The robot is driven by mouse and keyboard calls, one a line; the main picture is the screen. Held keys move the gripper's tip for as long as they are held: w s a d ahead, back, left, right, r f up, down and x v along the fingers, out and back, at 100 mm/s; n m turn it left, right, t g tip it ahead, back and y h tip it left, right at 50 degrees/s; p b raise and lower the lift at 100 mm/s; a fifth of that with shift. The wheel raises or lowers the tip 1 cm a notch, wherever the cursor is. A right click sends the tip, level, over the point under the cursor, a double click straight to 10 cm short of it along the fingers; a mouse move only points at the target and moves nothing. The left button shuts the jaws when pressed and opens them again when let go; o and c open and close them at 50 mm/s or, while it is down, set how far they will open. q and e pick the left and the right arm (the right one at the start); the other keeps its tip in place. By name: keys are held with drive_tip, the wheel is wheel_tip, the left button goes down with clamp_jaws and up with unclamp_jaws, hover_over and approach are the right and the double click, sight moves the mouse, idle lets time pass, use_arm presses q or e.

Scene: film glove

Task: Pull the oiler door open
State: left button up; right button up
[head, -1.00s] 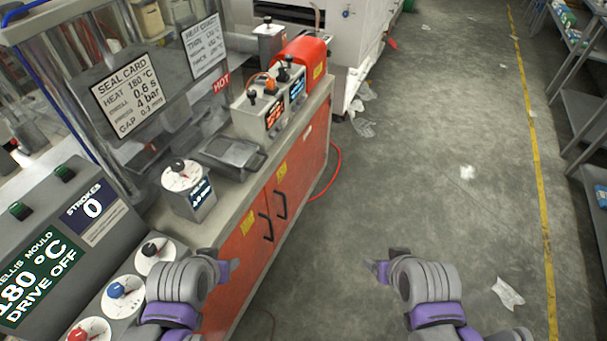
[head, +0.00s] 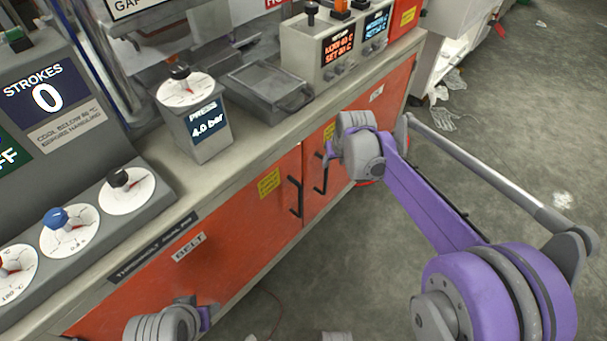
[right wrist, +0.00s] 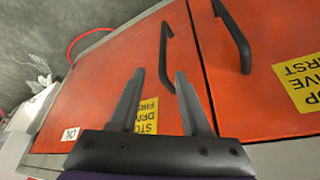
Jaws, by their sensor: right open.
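The oiler door (head: 352,130) is the right red door of the cabinet, with a small "OIL" label, and it is shut. Its black bar handle (head: 321,176) is near the seam with the left door. My right gripper (right wrist: 160,76) is open in front of this door. In the right wrist view the near end of the oiler handle (right wrist: 164,50) shows between its fingertips; I cannot tell how far beyond them it lies. In the head view my right wrist hides part of the door. My left gripper (head: 205,318) is low at the left, its fingers unclear.
The left red door (head: 235,225), labelled "BELT", has its own handle (head: 295,196) close to the oiler handle. A worktop edge (head: 250,150) with a press dial box (head: 193,115) overhangs the doors.

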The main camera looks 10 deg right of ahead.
use_arm(q)
drive_tip(key=f+b, duration=0.1)
drive_tip(key=f, duration=0.1)
drive_tip(key=f+b, duration=0.2)
drive_tip(key=shift+w+a, duration=0.15)
drive_tip(key=shift+w, duration=0.05)
use_arm(e)
drive_tip(key=x, duration=1.2)
drive_tip(key=shift+w+a, duration=0.25)
drive_tip(key=shift+w, duration=0.1)
clamp_jaws()
